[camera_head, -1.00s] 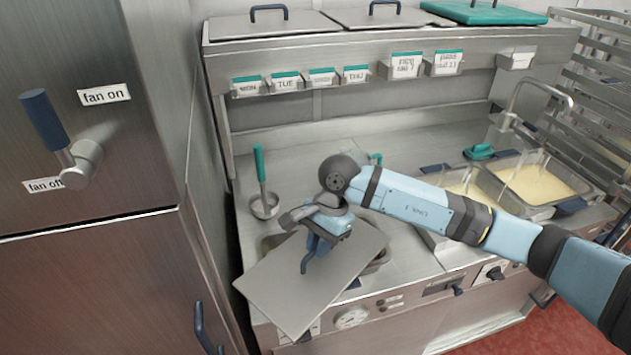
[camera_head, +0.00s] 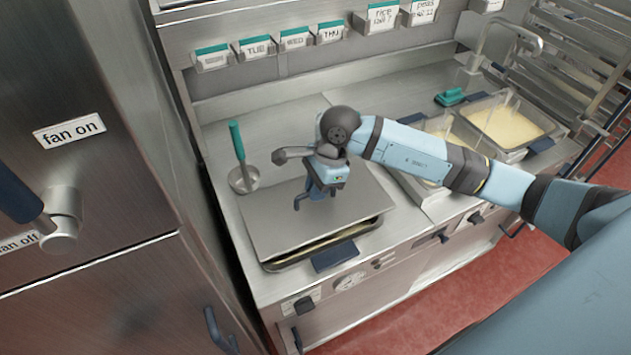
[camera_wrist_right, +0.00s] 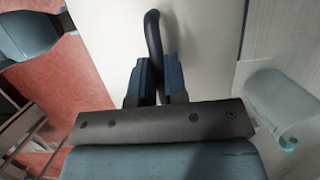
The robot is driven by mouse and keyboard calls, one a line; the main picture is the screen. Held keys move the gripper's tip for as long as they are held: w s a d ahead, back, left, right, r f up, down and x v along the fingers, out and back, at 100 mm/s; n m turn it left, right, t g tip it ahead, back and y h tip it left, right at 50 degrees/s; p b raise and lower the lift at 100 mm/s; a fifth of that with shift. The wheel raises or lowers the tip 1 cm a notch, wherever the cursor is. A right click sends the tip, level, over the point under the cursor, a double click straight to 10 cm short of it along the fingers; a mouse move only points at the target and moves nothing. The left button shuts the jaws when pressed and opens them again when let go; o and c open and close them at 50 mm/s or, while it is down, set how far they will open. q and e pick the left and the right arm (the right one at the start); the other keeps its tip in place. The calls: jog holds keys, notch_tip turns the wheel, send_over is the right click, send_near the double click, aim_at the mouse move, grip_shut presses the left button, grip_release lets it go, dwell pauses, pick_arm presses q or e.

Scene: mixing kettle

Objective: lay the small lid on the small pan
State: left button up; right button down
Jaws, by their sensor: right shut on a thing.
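The small lid (camera_head: 268,222), a flat grey metal sheet, lies level over the small pan (camera_head: 322,246) at the counter's front left. The pan's front rim and a strip of its inside show below the lid's front edge; the rest is hidden. I cannot tell whether the lid touches the rim. My right gripper (camera_head: 318,197) is above the lid, shut on its handle. In the right wrist view the dark curved handle (camera_wrist_right: 153,32) sits between the fingers (camera_wrist_right: 160,85), with the pale lid surface (camera_wrist_right: 205,45) behind. My left gripper is not in view.
A ladle with a green handle (camera_head: 237,140) stands behind the lid on the left. Two trays of yellow food (camera_head: 505,122) are at the right. A tall steel cabinet (camera_head: 75,210) borders the left side. The counter behind the pan (camera_head: 270,140) is mostly clear.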

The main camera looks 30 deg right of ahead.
aim_at(316, 203)
notch_tip(316, 203, down, 2)
jog(key=shift+f+b, duration=0.25)
jog(key=shift+b, duration=0.2)
jog(key=shift+f, duration=0.2)
jog(key=shift+f+b, duration=0.25)
jog(key=shift+b, duration=0.25)
jog(key=shift+w+b, duration=0.1)
jog(key=shift+b, duration=0.2)
jog(key=shift+f+b, duration=1.1)
jog(key=shift+f, duration=0.1)
